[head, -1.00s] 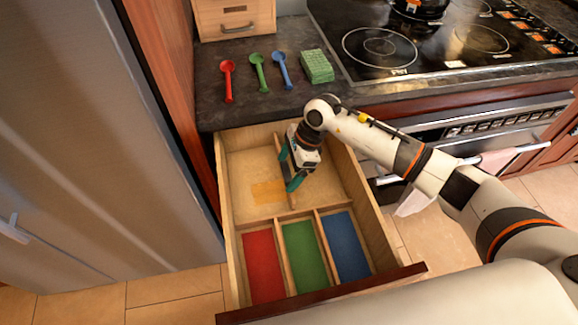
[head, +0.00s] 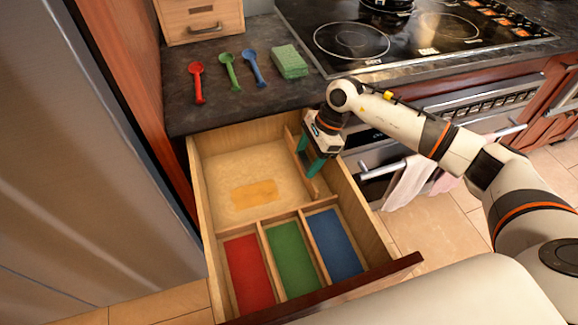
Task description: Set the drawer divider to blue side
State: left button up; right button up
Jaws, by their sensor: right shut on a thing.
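The open drawer (head: 200,215) has a bare back section with a tan patch (head: 254,193) on its floor. Its front holds red (head: 249,273), green (head: 293,257) and blue (head: 333,242) compartments. The wooden divider (head: 294,147) stands in the back section close to the right wall, in line with the blue compartment. My right gripper (head: 309,163) is shut on the divider from above and hides part of it. My left gripper is not in view.
On the dark counter lie a red spoon (head: 196,82), a green spoon (head: 230,71), a blue spoon (head: 255,68) and a green sponge stack (head: 289,62). A fridge (head: 95,180) stands left of the drawer. The oven handle (head: 385,167) with towels is at the right.

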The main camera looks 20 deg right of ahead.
jog(key=shift+d, duration=0.25)
jog(key=o, duration=1.4)
jog(key=shift+d, duration=0.1)
jog(key=shift+r, duration=0.1)
jog(key=b+v, duration=0.1)
jog(key=v, duration=1.1)
jog(key=shift+s, duration=0.1)
